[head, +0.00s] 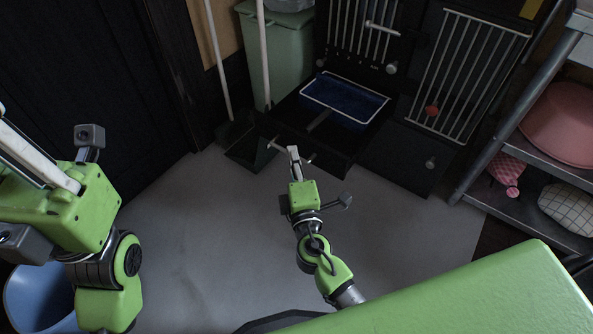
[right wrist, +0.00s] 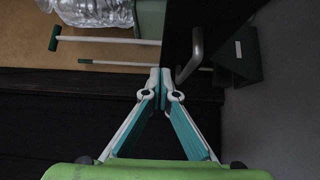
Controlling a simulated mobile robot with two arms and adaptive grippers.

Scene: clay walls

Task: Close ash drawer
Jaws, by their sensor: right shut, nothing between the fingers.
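The ash drawer (head: 337,150) is a dark, low drawer that stands pulled out at the foot of the black stove. A light metal handle (head: 273,145) is on its front; the handle also shows in the right wrist view (right wrist: 194,58), beside a black panel. My right gripper (head: 293,151) is shut and empty, with its fingertips at the drawer front, close to the handle. Its fingertips (right wrist: 160,72) meet just left of the handle in the wrist view; contact is unclear. My left gripper (head: 30,150) is far left, partly cut off, away from the drawer.
A barred stove door (head: 465,75) is to the right. A green bin (head: 283,55) and white poles (head: 264,55) stand left. A metal shelf (head: 515,130) is at right. Grey floor is clear between my arms.

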